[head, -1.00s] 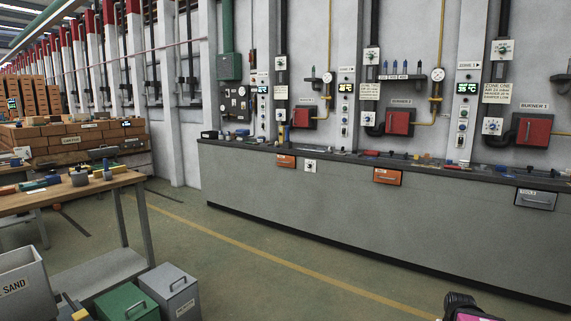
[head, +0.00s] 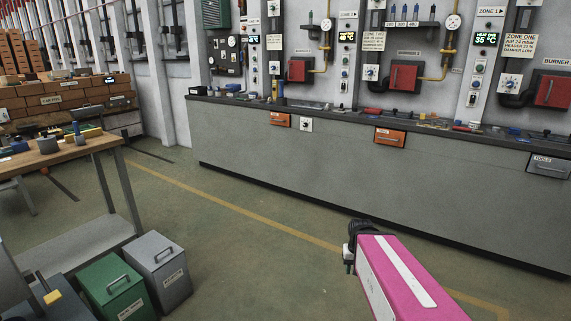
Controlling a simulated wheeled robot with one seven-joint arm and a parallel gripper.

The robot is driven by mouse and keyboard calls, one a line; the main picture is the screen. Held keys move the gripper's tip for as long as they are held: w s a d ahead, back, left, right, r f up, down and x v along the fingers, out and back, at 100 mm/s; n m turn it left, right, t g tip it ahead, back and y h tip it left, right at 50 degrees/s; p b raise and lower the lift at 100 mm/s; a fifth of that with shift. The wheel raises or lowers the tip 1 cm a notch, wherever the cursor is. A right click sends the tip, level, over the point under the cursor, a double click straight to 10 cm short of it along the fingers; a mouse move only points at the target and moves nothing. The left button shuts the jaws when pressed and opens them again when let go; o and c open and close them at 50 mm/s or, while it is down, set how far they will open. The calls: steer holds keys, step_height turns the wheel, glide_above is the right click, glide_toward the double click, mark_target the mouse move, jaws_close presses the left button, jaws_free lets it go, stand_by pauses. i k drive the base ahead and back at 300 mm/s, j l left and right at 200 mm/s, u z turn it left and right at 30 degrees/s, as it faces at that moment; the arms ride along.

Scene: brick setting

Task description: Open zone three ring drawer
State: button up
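Two orange drawers are set in the front of the long grey counter (head: 330,170). The left orange drawer (head: 280,120) sits below the left burner panel, and the other orange drawer (head: 390,137) sits further right. Both look shut. Their labels are too small to read, so I cannot tell which is zone three's. My pink arm rises at the bottom right, and my gripper (head: 349,262) shows small and dark at its far end. It is well short of the counter, over the floor, touching nothing. Its fingers are too unclear to tell whether they are open.
A grey tools drawer (head: 547,166) is at the counter's right. A wooden table (head: 60,150) stands at left, with a green bin (head: 112,288) and a grey bin (head: 160,270) below it. Open floor (head: 240,235) with a yellow line lies before the counter.

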mark_target(280, 118)
steer(key=i+j+u, duration=0.3)
steer(key=i, duration=0.65)
steer(key=i+u, duration=0.3)
steer(key=i, duration=0.65)
